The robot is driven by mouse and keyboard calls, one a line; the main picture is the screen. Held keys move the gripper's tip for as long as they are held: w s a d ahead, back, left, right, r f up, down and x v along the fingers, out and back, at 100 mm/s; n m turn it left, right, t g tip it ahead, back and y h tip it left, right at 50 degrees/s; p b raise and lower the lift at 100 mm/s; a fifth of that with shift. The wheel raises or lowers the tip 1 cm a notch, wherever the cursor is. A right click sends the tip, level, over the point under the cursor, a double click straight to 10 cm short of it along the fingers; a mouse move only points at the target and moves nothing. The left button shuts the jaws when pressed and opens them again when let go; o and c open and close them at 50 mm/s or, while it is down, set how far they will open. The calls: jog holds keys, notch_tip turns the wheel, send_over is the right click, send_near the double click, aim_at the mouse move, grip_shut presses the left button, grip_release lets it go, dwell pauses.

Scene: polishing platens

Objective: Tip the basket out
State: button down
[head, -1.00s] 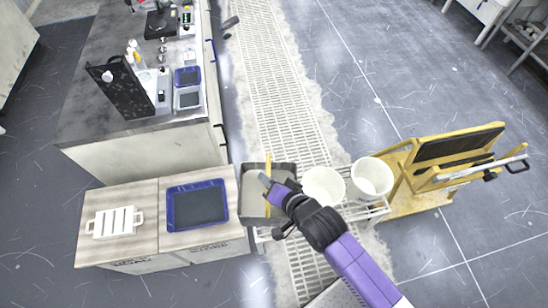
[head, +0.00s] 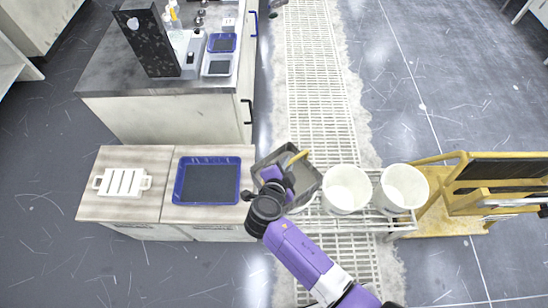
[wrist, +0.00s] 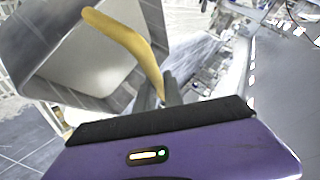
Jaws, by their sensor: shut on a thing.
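The basket (head: 312,190) is a grey square bin with a yellow handle (head: 299,157). In the head view it sits just right of the blue tray and left of the white buckets, turned askew. My gripper (head: 284,172) is shut on the yellow handle, and my wrist covers the basket's near left part. In the wrist view the basket (wrist: 25,40) fills the upper left and looks tilted. Its handle (wrist: 128,38) runs down to my gripper (wrist: 165,90). A pale inside surface shows; I cannot tell any contents apart.
The blue tray (head: 178,180), with a dark inside, and a white slatted rack (head: 122,182) are on low cabinets. Two white buckets (head: 347,190) (head: 403,188) stand on a wire rack. A yellow cart (head: 450,205) is farther right. A lab bench (head: 110,75) is behind.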

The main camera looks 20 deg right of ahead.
jog(key=w+a+r+m+g+h+b, duration=0.2)
jog(key=a+r+m+g+h+b, duration=0.1)
jog(key=r+m+g+h+b, duration=0.25)
jog(key=d+m+y+p, duration=0.1)
jog(key=y+p, duration=0.1)
jog(key=p, duration=0.2)
jog(key=d+m+y+p, duration=0.1)
jog(key=d+y+p, duration=0.1)
jog(key=y+p, duration=0.1)
jog(key=s+d+m+t+y+p, duration=0.1)
jog(key=d+y+p, duration=0.1)
jog(key=y+p, duration=0.1)
jog(key=shift+s+m+p, duration=0.1)
jog(key=shift+m+p, duration=0.25)
jog(key=shift+p, duration=0.5)
jog(key=s+d+f+m+t+y+b, duration=0.1)
jog(key=d+f+m+t+y+b, duration=0.1)
jog(key=d+f+y+b, duration=0.4)
jog(key=shift+s+d+f+m+y+b, duration=0.15)
jog(key=shift+s+f+m+y+b, duration=0.2)
jog(key=shift+f+y+b, duration=0.95)
jog(key=shift+f, duration=0.25)
jog(key=shift+r+t+h, duration=0.1)
jog(key=shift+t+h, duration=0.15)
